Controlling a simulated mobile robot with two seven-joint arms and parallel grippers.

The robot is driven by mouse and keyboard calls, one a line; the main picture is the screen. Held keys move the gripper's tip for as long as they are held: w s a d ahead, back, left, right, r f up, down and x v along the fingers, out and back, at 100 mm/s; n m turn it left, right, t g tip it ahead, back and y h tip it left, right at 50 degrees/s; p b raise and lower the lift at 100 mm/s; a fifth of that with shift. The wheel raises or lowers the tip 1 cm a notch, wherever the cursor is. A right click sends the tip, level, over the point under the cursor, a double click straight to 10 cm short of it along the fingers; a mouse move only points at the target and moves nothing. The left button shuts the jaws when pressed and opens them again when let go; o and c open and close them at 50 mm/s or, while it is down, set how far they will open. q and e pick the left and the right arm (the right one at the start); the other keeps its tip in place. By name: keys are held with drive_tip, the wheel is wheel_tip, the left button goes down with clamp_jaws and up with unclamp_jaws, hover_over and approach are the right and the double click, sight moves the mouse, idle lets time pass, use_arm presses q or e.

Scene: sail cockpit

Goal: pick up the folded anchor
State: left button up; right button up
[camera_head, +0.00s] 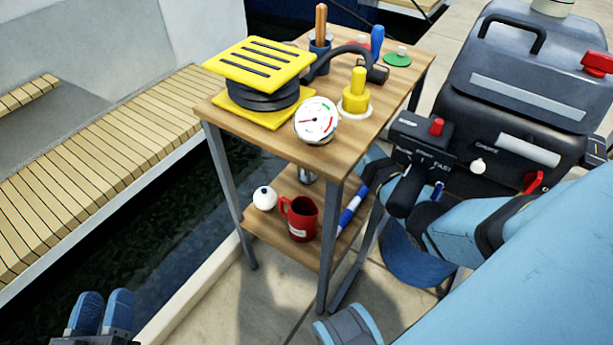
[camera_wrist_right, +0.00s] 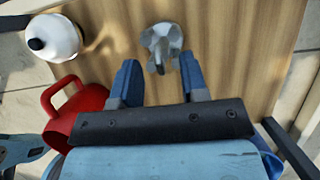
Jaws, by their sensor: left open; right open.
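The folded anchor (camera_wrist_right: 160,42) is a small grey metal piece on the wooden lower shelf, seen in the right wrist view. In the head view only a bit of grey metal (camera_head: 307,175) shows on that shelf, mostly hidden under the tabletop. My right gripper (camera_wrist_right: 157,72) is open and empty, its two blue fingers pointing at the shelf. The anchor appears just beyond the fingertips, in line with the gap; the distance between is hard to tell. My left gripper (camera_head: 103,298) is open and empty at the bottom left, away from the table.
On the lower shelf (camera_head: 275,228) stand a white ball-shaped object (camera_head: 264,198), a red mug (camera_head: 299,218) and a blue-and-white rod (camera_head: 352,209). The tabletop (camera_head: 225,115) above carries a yellow-and-black stack (camera_head: 262,80), a gauge (camera_head: 315,120) and tools. Metal legs (camera_head: 228,195) bound the shelf.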

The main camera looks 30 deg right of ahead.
drive_tip(key=shift+b+x, duration=0.4)
drive_tip(key=shift+x, duration=0.85)
clamp_jaws()
drive_tip(key=shift+s, duration=0.1)
drive_tip(key=shift+r, duration=0.1)
